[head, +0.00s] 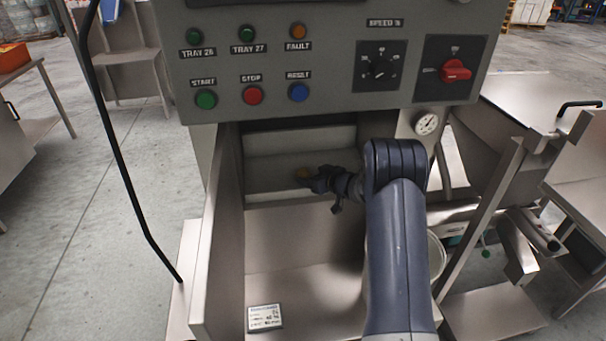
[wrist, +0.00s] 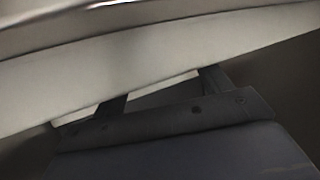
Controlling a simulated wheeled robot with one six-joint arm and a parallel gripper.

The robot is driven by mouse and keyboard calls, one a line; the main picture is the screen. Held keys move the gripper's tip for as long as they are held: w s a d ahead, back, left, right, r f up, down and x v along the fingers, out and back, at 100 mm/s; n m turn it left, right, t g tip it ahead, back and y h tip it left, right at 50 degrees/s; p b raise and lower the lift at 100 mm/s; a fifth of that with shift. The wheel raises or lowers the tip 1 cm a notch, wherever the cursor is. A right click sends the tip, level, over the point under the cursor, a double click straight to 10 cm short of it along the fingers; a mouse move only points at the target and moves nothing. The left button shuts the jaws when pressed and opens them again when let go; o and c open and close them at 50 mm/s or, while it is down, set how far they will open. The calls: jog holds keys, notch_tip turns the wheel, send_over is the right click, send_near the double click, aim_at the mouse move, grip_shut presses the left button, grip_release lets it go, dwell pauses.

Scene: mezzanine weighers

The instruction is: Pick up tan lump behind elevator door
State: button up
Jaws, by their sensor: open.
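The tan lump (head: 302,173) is a small brownish piece deep in the recess under the control panel, in the head view. My gripper (head: 313,178) is at the end of my arm, reaching into the recess, with its tip close to the lump's right side. I cannot tell whether they touch. In the wrist view my gripper (wrist: 163,92) shows two dark fingers spread apart, with pale surface between them. The lump does not show there. No elevator door can be clearly made out; a pale panel (head: 300,140) lies at the back of the recess.
A control panel (head: 325,70) with buttons and knobs hangs low over the recess. A metal side wall (head: 222,235) bounds it on the left. A label card (head: 265,317) lies on the metal floor in front. A round gauge (head: 427,123) is at the right.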

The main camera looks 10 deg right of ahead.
aim_at(306, 174)
jog(key=shift+f+x, duration=0.25)
jog(key=shift+x, duration=2.05)
jog(key=shift+s, duration=0.1)
jog(key=c, duration=1)
